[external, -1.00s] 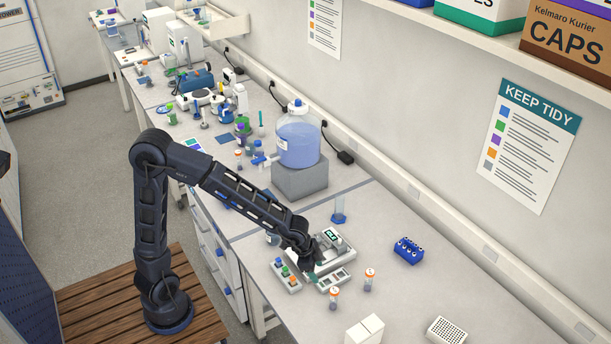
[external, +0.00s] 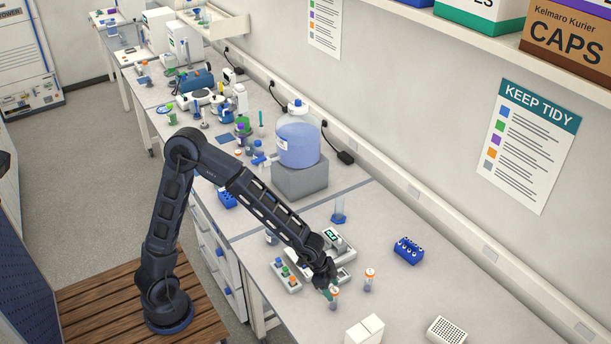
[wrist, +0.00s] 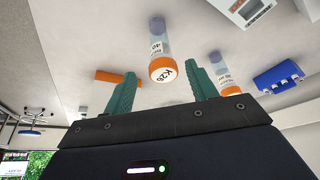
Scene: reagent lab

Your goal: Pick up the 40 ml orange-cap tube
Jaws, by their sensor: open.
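Two orange-cap tubes stand upright on the bench. The nearer tube (external: 334,298) is right beside my gripper (external: 328,290); the other tube (external: 370,279) stands a little farther back and right. In the wrist view, one tube (wrist: 161,62) with a marked orange cap lies between the lines of my green fingers (wrist: 162,88), just beyond their tips. My gripper is open and empty.
A blue rack (external: 408,250) stands behind the tubes. A small tray of coloured items (external: 287,276) and a balance-like device (external: 338,244) are left of them. A white box (external: 365,331) stands in front. An unclear orange piece (wrist: 108,75) shows behind the left finger.

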